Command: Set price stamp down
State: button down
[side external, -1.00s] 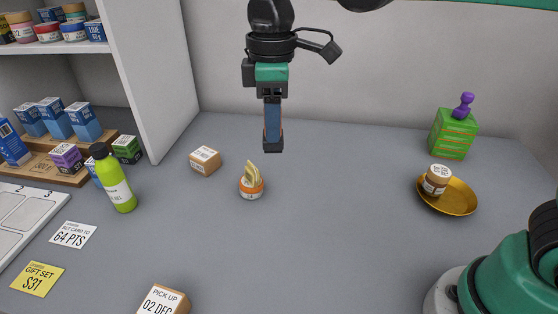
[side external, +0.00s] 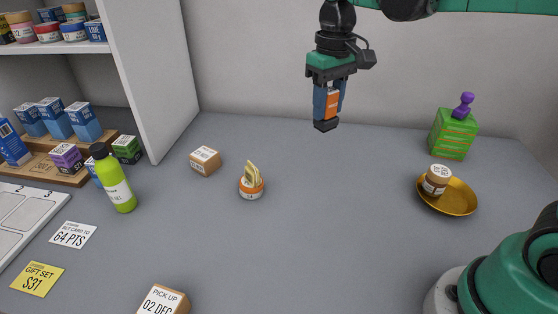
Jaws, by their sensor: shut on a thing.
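My gripper (side external: 326,122) hangs in the air above the back middle of the counter, pointing down. Its blue fingers are shut on an orange block, the price stamp (side external: 332,104), which shows between them. A dark block is at the bottom end; I cannot tell whether it is part of the stamp or of the fingertips. The fingers hide much of the stamp. It is clear of the counter and touches nothing else.
The grey counter (side external: 340,230) is clear below my gripper. An orange jar with yellow sticks (side external: 251,185) and a small carton (side external: 205,160) stand left.

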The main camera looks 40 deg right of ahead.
jog(key=w+a+r+n, duration=0.45)
jog(key=a+n, duration=0.25)
jog(key=n, duration=0.2)
jog(key=f, duration=2)
jog(key=shift+a, duration=0.2)
jog(key=shift+f, duration=0.1)
jog(key=shift+c, duration=2.4)
grip_release()
